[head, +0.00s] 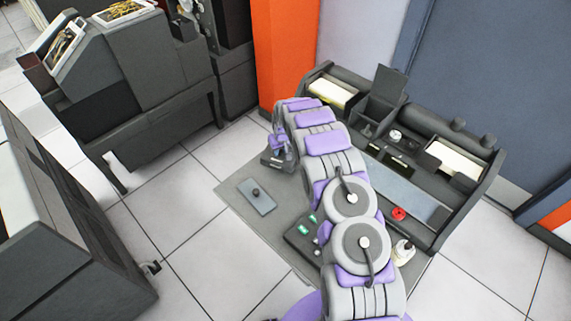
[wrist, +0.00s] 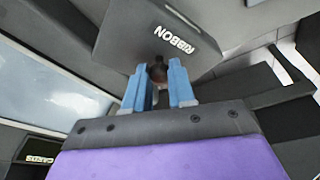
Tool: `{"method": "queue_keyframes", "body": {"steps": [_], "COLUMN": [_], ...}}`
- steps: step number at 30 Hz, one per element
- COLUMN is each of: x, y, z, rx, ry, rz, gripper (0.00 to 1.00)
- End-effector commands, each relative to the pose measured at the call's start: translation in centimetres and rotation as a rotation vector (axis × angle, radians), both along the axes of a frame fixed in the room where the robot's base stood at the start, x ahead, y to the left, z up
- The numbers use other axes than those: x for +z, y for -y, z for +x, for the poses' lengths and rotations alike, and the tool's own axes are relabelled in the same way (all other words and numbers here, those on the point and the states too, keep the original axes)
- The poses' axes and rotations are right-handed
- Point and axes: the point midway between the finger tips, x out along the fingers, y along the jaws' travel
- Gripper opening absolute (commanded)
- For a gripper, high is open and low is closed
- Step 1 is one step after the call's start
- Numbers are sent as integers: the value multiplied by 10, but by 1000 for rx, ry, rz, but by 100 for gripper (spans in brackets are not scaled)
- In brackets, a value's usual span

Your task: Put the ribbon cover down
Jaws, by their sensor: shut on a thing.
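The ribbon cover (wrist: 155,32) is a dark grey plate with the white word RIBBON and a dark round knob. In the wrist view my gripper (wrist: 160,82) has its two blue fingers closed around that knob. In the head view my gripper (head: 279,151) is at the far end of my arm, by the left end of the grey machine. A dark piece under it, seemingly the cover (head: 272,163), is partly hidden by the gripper. I cannot tell whether the cover touches the surface below.
The grey desk top (head: 232,188) has bare room at its left, around a blue-grey plate (head: 257,196) with a knob. The machine (head: 440,128) carries an upright open lid (head: 388,84), card trays and a red knob (head: 398,213). Another dark machine (head: 140,85) stands back left.

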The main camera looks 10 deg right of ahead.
Motion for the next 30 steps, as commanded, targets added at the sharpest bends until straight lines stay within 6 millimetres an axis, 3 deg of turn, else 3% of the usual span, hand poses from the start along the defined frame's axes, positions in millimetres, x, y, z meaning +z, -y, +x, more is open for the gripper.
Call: {"method": "queue_keyframes", "body": {"steps": [11, 21, 22, 30], "x": [-43, -45, -45, -45], "y": [0, 1, 0, 0], "z": [1, 1, 1, 1], "rx": [-1, -2, -2, -2], "ry": [5, 6, 6, 5], "rz": [0, 1, 1, -1], "gripper": [0, 0, 25, 50]}}
